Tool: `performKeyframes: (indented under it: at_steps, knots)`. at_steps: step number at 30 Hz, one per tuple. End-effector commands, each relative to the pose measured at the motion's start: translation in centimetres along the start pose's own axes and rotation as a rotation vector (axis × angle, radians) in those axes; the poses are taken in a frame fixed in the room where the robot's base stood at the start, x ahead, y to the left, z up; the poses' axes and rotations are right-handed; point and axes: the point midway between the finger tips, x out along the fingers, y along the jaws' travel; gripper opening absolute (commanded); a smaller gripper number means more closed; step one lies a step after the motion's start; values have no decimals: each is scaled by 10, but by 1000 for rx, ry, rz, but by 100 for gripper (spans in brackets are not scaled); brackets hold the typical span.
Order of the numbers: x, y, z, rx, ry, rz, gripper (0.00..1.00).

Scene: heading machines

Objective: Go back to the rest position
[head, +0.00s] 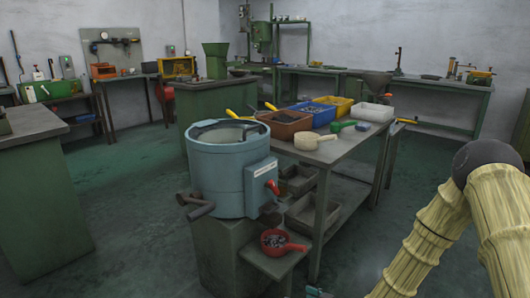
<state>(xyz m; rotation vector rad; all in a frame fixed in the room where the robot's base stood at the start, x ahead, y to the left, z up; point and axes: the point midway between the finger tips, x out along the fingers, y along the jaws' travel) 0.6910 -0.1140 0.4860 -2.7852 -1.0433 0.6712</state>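My arm (450,215), in a pale ribbed cover with a dark elbow joint, shows at the lower right. It bends at the elbow and runs down past the bottom edge. My gripper cannot be made out in this view. A small dark and teal piece (318,292) shows at the bottom edge, too little to identify. A light-blue round machine (217,178) stands on a grey pedestal left of the arm. A red scoop (283,246) with small grey parts in it sits on a low shelf at the machine's foot.
A workbench (345,148) behind the machine bears brown (285,124), blue (313,117), yellow (334,104) and white (371,112) bins. A beige scoop (313,140) lies at its near edge. Green floor is open between bench and arm. A green cabinet (40,195) stands at left.

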Motion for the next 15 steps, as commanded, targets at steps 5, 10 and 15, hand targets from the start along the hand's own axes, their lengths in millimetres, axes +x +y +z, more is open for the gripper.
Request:
performKeyframes:
  at_steps: [5, 10, 15]
  knots:
    - [-28, -24, 90, 133, -231, 91, 80]
    - [-77, -47, 172, 255, -466, 209, 80]
    - [-141, -70, 238, 354, -690, 338, 80]
